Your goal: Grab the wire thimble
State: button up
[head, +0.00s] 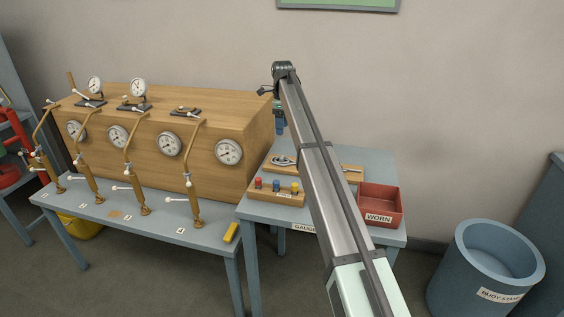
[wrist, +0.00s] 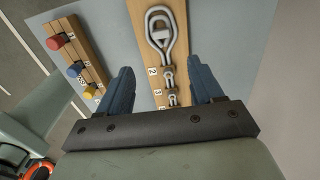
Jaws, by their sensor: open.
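A wooden board (wrist: 146,60) on the side table carries several grey metal fittings in a row, with number labels beside them. The largest is a teardrop-shaped metal loop (wrist: 160,28), which looks like the wire thimble; a smaller fitting (wrist: 168,76) lies below it in the wrist view. In the head view a grey metal fitting (head: 283,160) shows on the board, partly hidden by my arm. My gripper (wrist: 164,76) is open and empty, its blue fingers on either side of the board's line. In the head view my gripper (head: 280,128) hangs above the board's left end.
A wooden block with red, blue and yellow knobs (head: 276,187) stands in front of the board. A red bin marked WORN (head: 380,206) stands at the right. A large wooden gauge box (head: 190,120) rises close on the left. A blue tub (head: 485,270) stands on the floor.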

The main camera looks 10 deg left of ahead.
aim_at(282, 157)
notch_tip(282, 157, down, 14)
jog(key=shift+w+a+r, duration=0.1)
jog(key=shift+r, duration=0.1)
jog(key=c, duration=1)
jog(key=shift+o, duration=0.2)
jog(key=shift+r, duration=0.15)
